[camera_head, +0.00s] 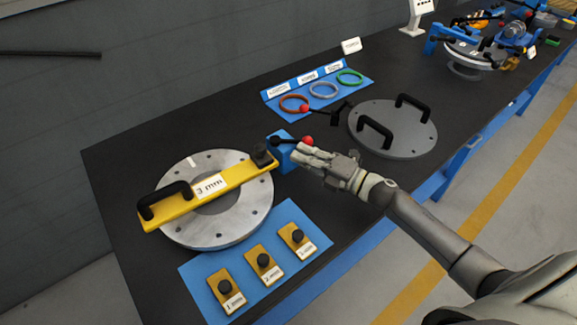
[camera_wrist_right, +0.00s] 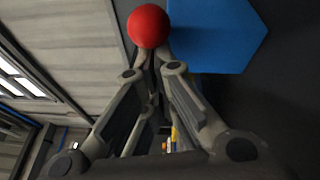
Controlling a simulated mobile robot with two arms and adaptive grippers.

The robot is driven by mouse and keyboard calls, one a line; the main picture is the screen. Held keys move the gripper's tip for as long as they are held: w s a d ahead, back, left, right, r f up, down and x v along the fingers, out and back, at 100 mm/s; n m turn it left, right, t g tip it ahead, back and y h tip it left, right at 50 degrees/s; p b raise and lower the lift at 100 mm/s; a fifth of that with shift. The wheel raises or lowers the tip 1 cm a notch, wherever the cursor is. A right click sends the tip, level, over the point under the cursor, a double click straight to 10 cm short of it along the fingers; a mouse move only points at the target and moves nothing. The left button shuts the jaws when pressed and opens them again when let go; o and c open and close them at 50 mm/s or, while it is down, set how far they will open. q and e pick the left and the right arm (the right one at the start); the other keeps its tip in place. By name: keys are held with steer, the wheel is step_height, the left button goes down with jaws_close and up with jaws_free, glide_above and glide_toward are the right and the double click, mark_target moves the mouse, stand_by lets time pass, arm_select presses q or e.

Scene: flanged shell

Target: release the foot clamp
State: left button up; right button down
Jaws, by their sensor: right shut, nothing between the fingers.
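The foot clamp shows in the head view as a blue block (camera_head: 284,152) beside the flanged shell (camera_head: 225,222), with a black lever ending in a red ball knob (camera_head: 308,140). My right gripper (camera_head: 302,151) is shut and empty right by this knob. In the right wrist view a red ball (camera_wrist_right: 148,26) sits just beyond the gripper's closed fingertips (camera_wrist_right: 158,58); I cannot tell whether they touch. A yellow bar (camera_head: 225,181) marked 3 mm, with a black handle, lies across the shell. My left gripper is not in view.
A second black lever (camera_head: 325,114) with a red knob stands near the grey two-handled cover (camera_head: 408,137). Behind is a blue tray (camera_head: 314,94) with coloured rings. In front is a blue mat (camera_head: 246,238) with three yellow gauge blocks. The dark table's far left is bare.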

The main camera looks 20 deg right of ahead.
steer(key=shift+w+d, duration=0.2)
steer(key=shift+d, duration=0.15)
stand_by(0.5)
